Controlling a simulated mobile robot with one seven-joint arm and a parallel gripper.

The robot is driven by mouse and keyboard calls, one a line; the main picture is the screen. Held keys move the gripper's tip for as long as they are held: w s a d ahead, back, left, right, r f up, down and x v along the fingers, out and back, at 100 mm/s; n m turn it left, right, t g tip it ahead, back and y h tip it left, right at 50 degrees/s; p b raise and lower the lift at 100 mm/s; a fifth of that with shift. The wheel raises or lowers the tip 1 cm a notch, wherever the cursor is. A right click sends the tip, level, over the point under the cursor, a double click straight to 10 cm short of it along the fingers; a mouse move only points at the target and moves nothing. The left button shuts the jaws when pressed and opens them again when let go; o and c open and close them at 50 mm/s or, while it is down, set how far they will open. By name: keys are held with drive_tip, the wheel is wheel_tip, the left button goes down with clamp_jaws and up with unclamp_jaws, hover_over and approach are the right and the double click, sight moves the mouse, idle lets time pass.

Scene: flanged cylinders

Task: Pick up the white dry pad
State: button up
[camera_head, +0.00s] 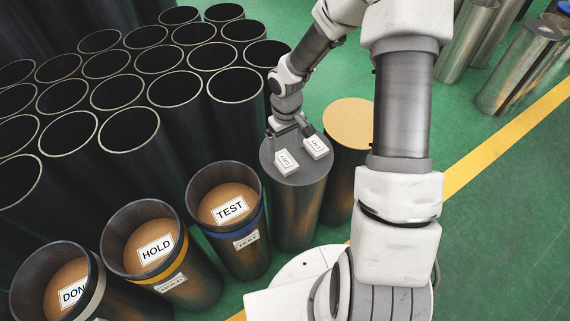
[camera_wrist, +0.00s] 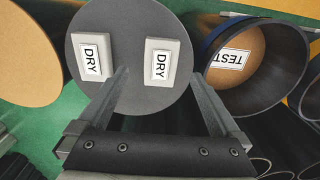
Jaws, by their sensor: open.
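Two white pads marked DRY lie apart on the flat grey top of a cylinder (camera_head: 268,155). In the head view one pad (camera_head: 287,162) is nearer the TEST cylinder and the other (camera_head: 317,147) is farther right. In the wrist view the pad nearer TEST (camera_wrist: 160,61) lies ahead, between the lines of the two fingers, and the other pad (camera_wrist: 92,57) is to the left, outside the left finger. My gripper (camera_wrist: 160,76) is open and empty, above the near edge of the grey top. It also shows in the head view (camera_head: 290,129), just behind the pads.
Open cylinders marked TEST (camera_head: 229,208), HOLD (camera_head: 155,250) and DONE (camera_head: 72,293) stand at front left. Several empty dark cylinders (camera_head: 130,130) crowd the left. A tan-topped cylinder (camera_head: 350,122) stands close right of the grey one.

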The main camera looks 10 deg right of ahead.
sight(285, 160)
drive_tip(key=shift+w+a+f+b, duration=0.1)
drive_tip(key=shift+f+b, duration=0.35)
drive_tip(key=shift+f, duration=0.9)
drive_tip(key=shift+w+a+f+b, duration=0.1)
drive_tip(key=shift+f+b, duration=0.35)
drive_tip(key=shift+f, duration=0.9)
drive_tip(key=shift+c, duration=0.3)
drive_tip(key=c, duration=1.3)
drive_tip(key=shift+r, duration=0.15)
wheel_tip(285, 160, up, 5)
drive_tip(key=shift+d+f+p, duration=0.1)
drive_tip(key=shift+f+p, duration=0.05)
drive_tip(key=shift+p, duration=0.8)
drive_tip(key=s+d+r+p, duration=0.1)
drive_tip(key=s+d+r, duration=0.1)
drive_tip(key=s+d+r+p, duration=0.1)
drive_tip(key=s+d+r, duration=0.1)
drive_tip(key=s+d, duration=0.1)
drive_tip(key=s+d+r, duration=0.2)
drive_tip(key=s+d, duration=0.1)
drive_tip(key=shift+d+p, duration=0.25)
drive_tip(key=shift+p, duration=0.15)
